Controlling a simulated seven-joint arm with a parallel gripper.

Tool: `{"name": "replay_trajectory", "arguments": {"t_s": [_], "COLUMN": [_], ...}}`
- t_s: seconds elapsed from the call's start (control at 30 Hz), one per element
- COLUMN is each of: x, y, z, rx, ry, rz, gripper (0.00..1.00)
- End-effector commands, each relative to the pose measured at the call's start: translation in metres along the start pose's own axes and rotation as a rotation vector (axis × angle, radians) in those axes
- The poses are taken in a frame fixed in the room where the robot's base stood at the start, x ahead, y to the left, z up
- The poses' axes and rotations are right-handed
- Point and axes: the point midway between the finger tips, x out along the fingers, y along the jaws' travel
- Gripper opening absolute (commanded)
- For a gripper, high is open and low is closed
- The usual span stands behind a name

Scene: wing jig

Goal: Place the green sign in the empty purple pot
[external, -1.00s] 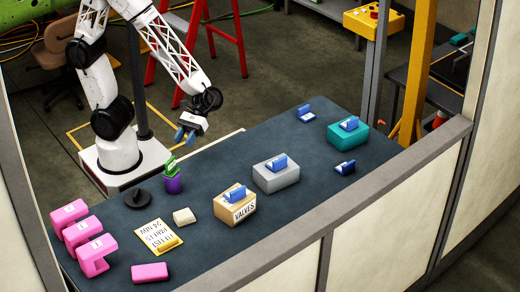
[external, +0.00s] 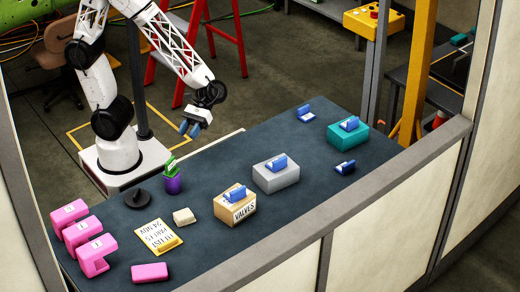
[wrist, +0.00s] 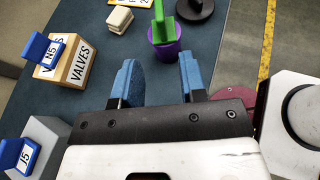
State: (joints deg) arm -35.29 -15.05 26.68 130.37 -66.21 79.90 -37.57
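The purple pot (external: 173,185) stands on the dark table in front of my base. The green sign (external: 171,166) rises from the pot's mouth; its lower end is hidden by the rim. In the wrist view the green sign (wrist: 162,28) and the purple pot (wrist: 165,50) are beyond my fingertips. My gripper (external: 190,129) is raised above the table's back edge, to the right of the pot and apart from it. In the wrist view my gripper (wrist: 157,65) has its two blue fingers spread with nothing between them.
A tan box marked VALVES (external: 235,207), a grey box (external: 276,176) and a teal box (external: 348,136) carry blue signs. A black round item (external: 137,198) lies left of the pot. Pink blocks (external: 82,236) and a yellow-edged sheet (external: 159,237) are at the left.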

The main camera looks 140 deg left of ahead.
Motion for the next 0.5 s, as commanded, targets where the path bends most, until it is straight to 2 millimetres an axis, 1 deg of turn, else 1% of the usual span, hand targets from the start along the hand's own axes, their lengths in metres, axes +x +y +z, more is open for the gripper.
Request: {"name": "replay_trajectory", "arguments": {"t_s": [0.27, 0.37, 0.5], "x": [0.001, 0.005, 0.014], "y": [-0.002, -0.007, -0.02], "z": [0.002, 0.005, 0.014], "rx": [0.012, 0.042, 0.132], "ry": [0.009, 0.031, 0.091], "rz": [-0.008, -0.026, -0.082], "gripper": [0.39, 0.39, 0.39]}}
